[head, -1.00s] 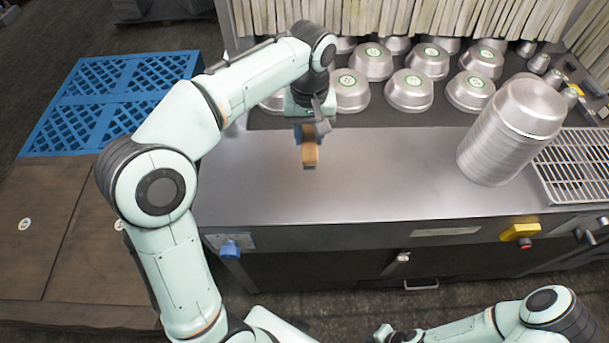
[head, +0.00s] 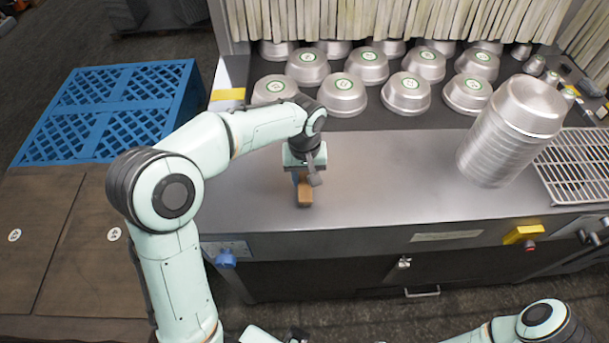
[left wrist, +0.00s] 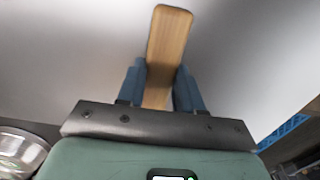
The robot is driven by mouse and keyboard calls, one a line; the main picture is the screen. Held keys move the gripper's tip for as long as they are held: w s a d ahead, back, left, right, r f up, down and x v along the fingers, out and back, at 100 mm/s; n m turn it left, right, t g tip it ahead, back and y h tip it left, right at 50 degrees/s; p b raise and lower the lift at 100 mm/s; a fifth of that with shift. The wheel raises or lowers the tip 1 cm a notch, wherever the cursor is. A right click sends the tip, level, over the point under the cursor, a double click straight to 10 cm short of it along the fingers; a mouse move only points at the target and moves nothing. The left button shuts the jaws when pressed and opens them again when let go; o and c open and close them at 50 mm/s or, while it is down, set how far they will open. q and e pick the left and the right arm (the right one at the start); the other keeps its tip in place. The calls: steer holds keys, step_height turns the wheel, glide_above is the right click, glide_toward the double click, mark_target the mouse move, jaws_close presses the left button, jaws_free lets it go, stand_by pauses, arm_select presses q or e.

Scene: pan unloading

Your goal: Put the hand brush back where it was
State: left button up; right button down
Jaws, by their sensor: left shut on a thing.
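The hand brush (head: 305,192) shows as a tan wooden piece over the left part of the steel counter (head: 390,175). My left gripper (head: 303,178) is shut on it. In the left wrist view the wooden part of the hand brush (left wrist: 170,45) stands out between the two blue fingers of my left gripper (left wrist: 160,88). I cannot tell whether the brush touches the counter. Its bristles are not visible. My right arm shows at the bottom right of the head view, but its gripper is not in view.
Several upturned metal pans (head: 342,95) stand on the dark belt behind the counter. A tall stack of pans (head: 510,130) and a wire rack (head: 580,165) are at the right. A blue pallet (head: 110,110) lies at the left. The middle of the counter is clear.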

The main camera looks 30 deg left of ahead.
mark_target(305, 178)
arm_select(q)
steer(key=shift+f, duration=0.2)
steer(key=o, duration=1)
arm_select(e)
steer(key=shift+f, duration=0.1)
arm_select(q)
steer(key=shift+r, duration=0.15)
steer(key=shift+r, duration=0.35)
step_height(305, 178, up, 12)
steer(key=p, duration=0.1)
steer(key=shift+f+p, duration=0.25)
steer(key=shift+p, duration=0.15)
arm_select(e)
steer(key=w+r, duration=0.1)
steer(key=r, duration=0.1)
steer(key=shift+w+r, duration=0.3)
steer(key=shift+w, duration=0.05)
